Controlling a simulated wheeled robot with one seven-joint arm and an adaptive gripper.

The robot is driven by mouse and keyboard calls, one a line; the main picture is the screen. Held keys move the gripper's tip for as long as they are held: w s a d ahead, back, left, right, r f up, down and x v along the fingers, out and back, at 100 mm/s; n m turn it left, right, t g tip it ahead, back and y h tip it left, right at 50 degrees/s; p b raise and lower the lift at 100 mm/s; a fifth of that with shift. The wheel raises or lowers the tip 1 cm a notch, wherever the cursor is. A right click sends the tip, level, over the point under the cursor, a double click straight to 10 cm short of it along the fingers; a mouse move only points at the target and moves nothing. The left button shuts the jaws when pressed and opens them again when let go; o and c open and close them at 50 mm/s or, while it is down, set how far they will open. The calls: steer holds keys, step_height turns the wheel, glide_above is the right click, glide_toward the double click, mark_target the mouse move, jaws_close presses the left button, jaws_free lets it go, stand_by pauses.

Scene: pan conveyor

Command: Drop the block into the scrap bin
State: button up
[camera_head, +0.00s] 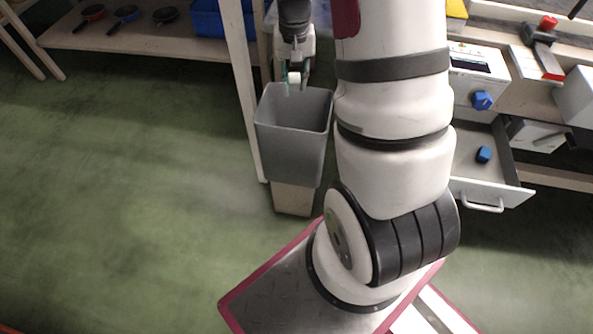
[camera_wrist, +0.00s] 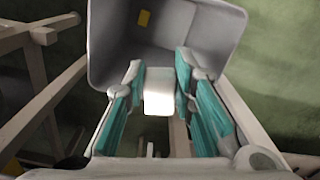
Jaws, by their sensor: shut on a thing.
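A white block (camera_wrist: 158,92) sits between the teal-padded fingers of my gripper (camera_wrist: 158,78), which is shut on it. In the head view, my gripper (camera_head: 294,82) points down at the rear part of the mouth of the grey scrap bin (camera_head: 290,150), and the white block (camera_head: 294,77) shows between its fingers. In the wrist view, the open grey bin (camera_wrist: 110,45) fills the top middle, beyond the fingertips. My arm hides part of the head view right of the bin.
The bin stands on a pale base (camera_head: 293,199) beside a table leg (camera_head: 243,90). At right, an open drawer (camera_head: 490,190) holds a blue piece (camera_head: 483,155). Pans (camera_head: 124,15) and a blue crate (camera_head: 208,18) are on a shelf at back left. The green floor at left is clear.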

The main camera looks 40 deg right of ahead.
steer(key=shift+s+d+f+b, duration=0.2)
steer(key=shift+d+f+b, duration=0.05)
steer(key=shift+d+b, duration=0.25)
step_height(320, 180, down, 6)
steer(key=b, duration=0.4)
steer(key=shift+r, duration=0.15)
steer(key=o, duration=0.8)
steer(key=shift+r, duration=0.15)
step_height(320, 180, up, 12)
steer(key=shift+f, duration=0.15)
steer(key=shift+a, duration=0.1)
